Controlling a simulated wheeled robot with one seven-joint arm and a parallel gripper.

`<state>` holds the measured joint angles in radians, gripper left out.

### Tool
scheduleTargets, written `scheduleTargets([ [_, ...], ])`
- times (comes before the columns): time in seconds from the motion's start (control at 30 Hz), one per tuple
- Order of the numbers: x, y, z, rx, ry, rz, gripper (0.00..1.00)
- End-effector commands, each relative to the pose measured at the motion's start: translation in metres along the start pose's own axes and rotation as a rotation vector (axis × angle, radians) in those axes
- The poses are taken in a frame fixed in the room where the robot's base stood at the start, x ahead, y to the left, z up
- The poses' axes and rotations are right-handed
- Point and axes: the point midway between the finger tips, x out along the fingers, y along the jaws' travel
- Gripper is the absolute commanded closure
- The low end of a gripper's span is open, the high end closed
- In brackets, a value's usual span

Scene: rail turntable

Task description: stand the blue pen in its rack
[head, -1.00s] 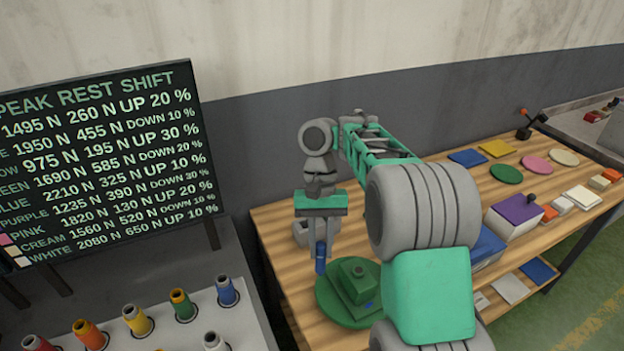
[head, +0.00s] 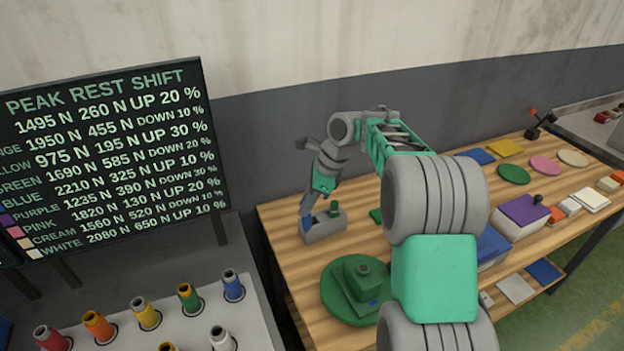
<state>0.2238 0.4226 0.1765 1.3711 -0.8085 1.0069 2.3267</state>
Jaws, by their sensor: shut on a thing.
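The blue pen (head: 306,225) is a short blue piece showing at the tip of my gripper (head: 305,211), which is shut on it. My gripper points down over the left end of a small grey block, the rack (head: 327,229), on the wooden bench. The pen overlaps that left end in the head view. I cannot tell whether it is in a hole, touching the rack or just in front of it. A green pen (head: 334,208) stands upright in the rack to the right of the blue one.
A green turntable (head: 335,307) with a stepped green block (head: 363,280) lies in front of the rack. Coloured discs and plates (head: 514,174) and a purple-topped box (head: 522,208) are further right. Coloured spools (head: 233,285) stand on a separate stand at left.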

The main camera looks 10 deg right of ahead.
Motion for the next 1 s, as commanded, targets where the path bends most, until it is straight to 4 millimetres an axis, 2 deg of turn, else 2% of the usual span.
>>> scheduleTargets([
  [0.1, -0.003, -0.035, 0.002, 0.301, -0.001, -0.126, 1.0],
  [0.2, -0.007, -0.062, -0.002, 0.522, -0.002, -0.22, 1.0],
  [0.33, -0.011, -0.083, -0.007, 0.694, -0.002, -0.29, 1.0],
  [0.9, -0.015, -0.086, -0.007, 0.724, -0.002, -0.302, 1.0],
  [1.0, -0.003, -0.086, -0.012, 0.724, -0.002, -0.302, 1.0],
])
